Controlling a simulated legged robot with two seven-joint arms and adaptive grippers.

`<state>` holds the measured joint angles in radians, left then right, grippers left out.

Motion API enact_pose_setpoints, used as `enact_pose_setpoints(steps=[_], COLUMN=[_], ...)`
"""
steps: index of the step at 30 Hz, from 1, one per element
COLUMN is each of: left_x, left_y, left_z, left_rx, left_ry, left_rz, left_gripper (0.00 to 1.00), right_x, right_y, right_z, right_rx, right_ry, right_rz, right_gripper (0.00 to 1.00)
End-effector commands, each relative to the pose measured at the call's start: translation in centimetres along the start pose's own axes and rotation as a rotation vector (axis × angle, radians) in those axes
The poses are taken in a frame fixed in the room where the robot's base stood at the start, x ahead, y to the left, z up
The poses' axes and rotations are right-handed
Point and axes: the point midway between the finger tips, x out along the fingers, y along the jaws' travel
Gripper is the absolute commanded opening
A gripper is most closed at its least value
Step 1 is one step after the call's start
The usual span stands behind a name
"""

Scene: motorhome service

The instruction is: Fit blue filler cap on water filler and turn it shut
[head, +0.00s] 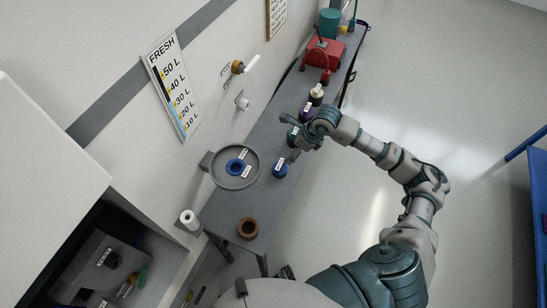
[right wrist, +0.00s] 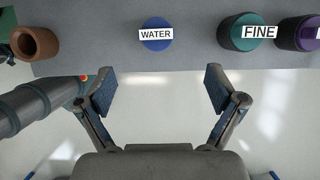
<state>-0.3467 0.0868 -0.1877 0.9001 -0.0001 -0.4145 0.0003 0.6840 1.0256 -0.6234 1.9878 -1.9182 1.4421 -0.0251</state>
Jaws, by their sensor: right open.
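The blue filler cap (head: 280,171), a short round piece, stands near the bench's front edge in the head view. In the right wrist view the blue cap (right wrist: 157,45) carries a white WATER label. My right gripper (head: 289,138) is open and empty by the bench edge. In its wrist view the open jaws (right wrist: 160,88) are apart from the cap, which lies beyond them. My left gripper does not show.
A brown ring (head: 248,229) stands at the bench's near end, a red box (head: 322,55) at the far end. Clear floor (head: 460,110) lies right.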

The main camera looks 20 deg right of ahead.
Motion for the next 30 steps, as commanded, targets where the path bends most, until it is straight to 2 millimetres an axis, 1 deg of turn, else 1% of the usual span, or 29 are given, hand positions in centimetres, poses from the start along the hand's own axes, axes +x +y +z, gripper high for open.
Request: enact_pose_setpoints(steps=[2, 9, 12, 15, 20, 25, 27, 30], left_x=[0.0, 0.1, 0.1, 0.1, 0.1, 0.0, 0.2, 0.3], left_y=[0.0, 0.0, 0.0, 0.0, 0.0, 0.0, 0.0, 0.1], left_z=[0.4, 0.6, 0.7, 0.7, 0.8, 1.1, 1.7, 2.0], left_rx=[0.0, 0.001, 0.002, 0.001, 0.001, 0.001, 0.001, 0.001], left_ry=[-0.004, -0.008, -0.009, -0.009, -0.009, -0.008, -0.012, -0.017], left_rz=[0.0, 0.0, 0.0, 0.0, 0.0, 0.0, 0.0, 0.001], left_gripper=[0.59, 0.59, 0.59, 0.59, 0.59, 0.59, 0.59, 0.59], right_x=[1.5, 7.7, 9.7, 11.0, 12.0, 14.6, 15.7, 16.7], right_y=[0.2, -0.1, 0.0, -0.1, 0.0, -0.1, -0.2, -0.1], right_z=[-0.1, 0.1, 0.1, 0.1, 0.1, 0.0, 0.0, 0.0], right_rx=[0.0, 0.002, 0.002, 0.002, 0.001, 0.003, 0.002, 0.002], right_ry=[0.004, 0.005, 0.005, 0.003, 0.001, 0.003, 0.003, 0.002], right_rz=[0.005, 0.009, 0.01, 0.008, 0.008, 0.01, 0.009, 0.009], right_gripper=[0.94, 0.94, 0.94, 0.94, 0.94, 0.94, 0.94, 0.94])
